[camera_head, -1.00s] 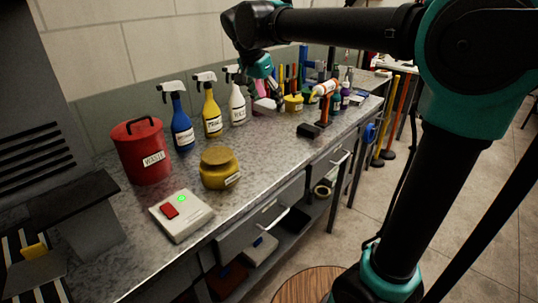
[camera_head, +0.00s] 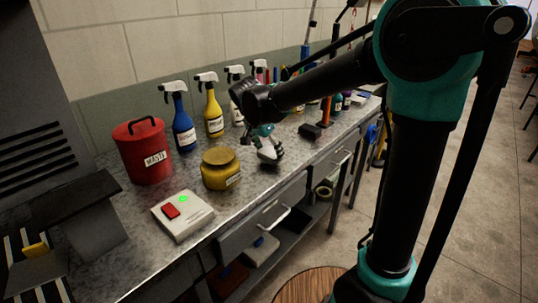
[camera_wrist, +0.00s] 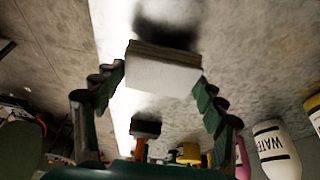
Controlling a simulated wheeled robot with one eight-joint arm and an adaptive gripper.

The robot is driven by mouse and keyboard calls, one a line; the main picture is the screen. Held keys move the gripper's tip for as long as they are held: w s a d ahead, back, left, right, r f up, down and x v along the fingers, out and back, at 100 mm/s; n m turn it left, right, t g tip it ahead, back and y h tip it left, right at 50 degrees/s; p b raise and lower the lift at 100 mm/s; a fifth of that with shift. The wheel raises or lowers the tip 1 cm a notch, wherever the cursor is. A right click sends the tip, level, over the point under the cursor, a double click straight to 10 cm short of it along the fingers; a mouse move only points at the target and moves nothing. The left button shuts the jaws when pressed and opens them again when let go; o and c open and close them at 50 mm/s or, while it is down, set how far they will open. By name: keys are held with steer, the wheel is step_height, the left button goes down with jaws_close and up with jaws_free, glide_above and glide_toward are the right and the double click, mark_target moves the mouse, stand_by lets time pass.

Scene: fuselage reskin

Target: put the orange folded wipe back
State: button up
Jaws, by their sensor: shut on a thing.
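My gripper (camera_wrist: 162,85) is shut on a folded wipe (camera_wrist: 160,76), a thick pad that looks white to pale grey with a brownish edge, not clearly orange. In the wrist view the pad sits between the two green-padded fingertips. In the head view my gripper (camera_head: 268,150) is over the middle of the grey workbench (camera_head: 110,240), right of the yellow jar, with a white patch of the pad showing. I cannot tell the exact gap between pad and bench. No other folded wipe is clearly visible.
A red WASTE can (camera_head: 145,155), a yellow jar (camera_head: 220,169) and a white box with a red switch (camera_head: 182,214) stand on the left. Blue (camera_head: 182,125), yellow (camera_head: 213,108) and white spray bottles line the wall. A black block (camera_head: 309,131) lies to the right.

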steer(key=shift+f, duration=0.85)
steer(key=shift+f, duration=0.1)
steer(key=o, duration=1.2)
